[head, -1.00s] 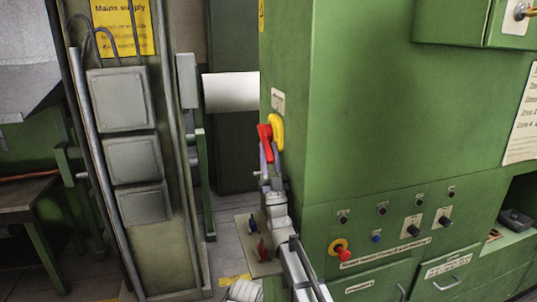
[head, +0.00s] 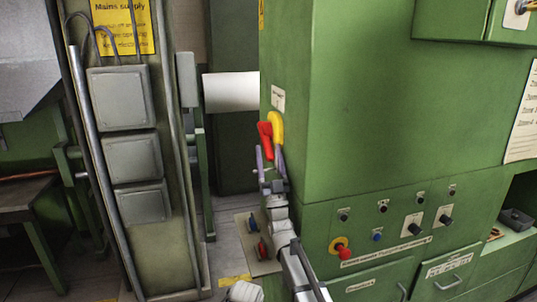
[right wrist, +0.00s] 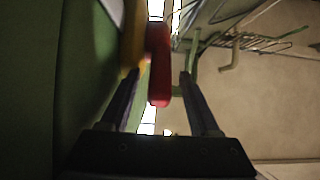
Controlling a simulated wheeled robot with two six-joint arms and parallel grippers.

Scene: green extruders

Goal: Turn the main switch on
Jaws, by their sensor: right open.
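The main switch has a red handle (head: 265,131) beside a curved yellow part (head: 277,125) on the narrow left side of the green cabinet (head: 400,110). My right gripper (head: 269,152) is open just below the switch, its fingertips near the handle's lower end. In the right wrist view the red handle (right wrist: 159,65) lies between the two open fingers (right wrist: 160,75), apart from the right one. The yellow part (right wrist: 133,35) is close to the left fingertip; whether they touch I cannot tell. My left gripper is not in view.
A control panel with a red stop button (head: 343,252) and several knobs is on the cabinet front. Grey switch boxes (head: 122,97) on a post stand to the left under a yellow sign (head: 124,25). A floor plate with levers (head: 251,225) is beside my right arm.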

